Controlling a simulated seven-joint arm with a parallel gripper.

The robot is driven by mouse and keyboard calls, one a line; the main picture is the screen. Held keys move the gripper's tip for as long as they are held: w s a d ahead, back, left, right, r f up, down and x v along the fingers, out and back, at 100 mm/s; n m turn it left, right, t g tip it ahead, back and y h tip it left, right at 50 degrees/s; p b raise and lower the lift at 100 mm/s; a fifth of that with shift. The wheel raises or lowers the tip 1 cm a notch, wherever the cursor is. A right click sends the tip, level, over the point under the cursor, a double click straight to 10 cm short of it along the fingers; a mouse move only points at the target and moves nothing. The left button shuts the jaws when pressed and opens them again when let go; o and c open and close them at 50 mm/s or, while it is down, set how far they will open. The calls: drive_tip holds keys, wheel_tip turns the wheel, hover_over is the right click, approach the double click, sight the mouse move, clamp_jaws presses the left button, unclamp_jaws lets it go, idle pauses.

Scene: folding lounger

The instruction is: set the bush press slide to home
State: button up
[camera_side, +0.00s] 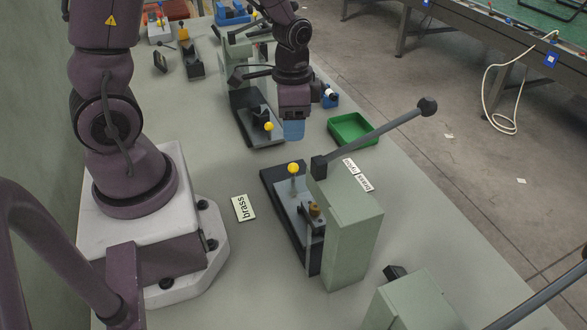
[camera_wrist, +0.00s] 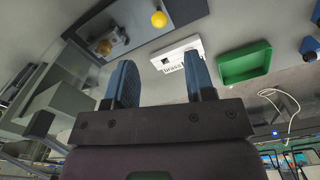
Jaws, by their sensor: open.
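A green press body (camera_side: 352,232) stands near the front with a long dark lever (camera_side: 375,137). Beside it is a dark base with a grey slide (camera_side: 299,207), a yellow knob (camera_side: 293,168) and a small brass-coloured piece (camera_side: 315,209). The wrist view shows a dark base with a yellow knob (camera_wrist: 158,19) and a brass-coloured piece (camera_wrist: 104,46), apparently this press. My gripper (camera_side: 293,130) is open, pointing down above the bench beyond the front press. Its two blue fingers (camera_wrist: 160,85) are apart with nothing between them.
A similar dark base with a yellow knob (camera_side: 268,126) lies just left of my gripper. A green tray (camera_side: 352,129) is to its right, and also shows in the wrist view (camera_wrist: 245,63). Another green body (camera_side: 415,300) is nearest.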

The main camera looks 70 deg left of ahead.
sight(294, 164)
wheel_tip(294, 164, down, 13)
drive_tip(key=m, duration=0.7)
drive_tip(key=shift+d+m, duration=0.15)
drive_tip(key=shift+m, duration=0.15)
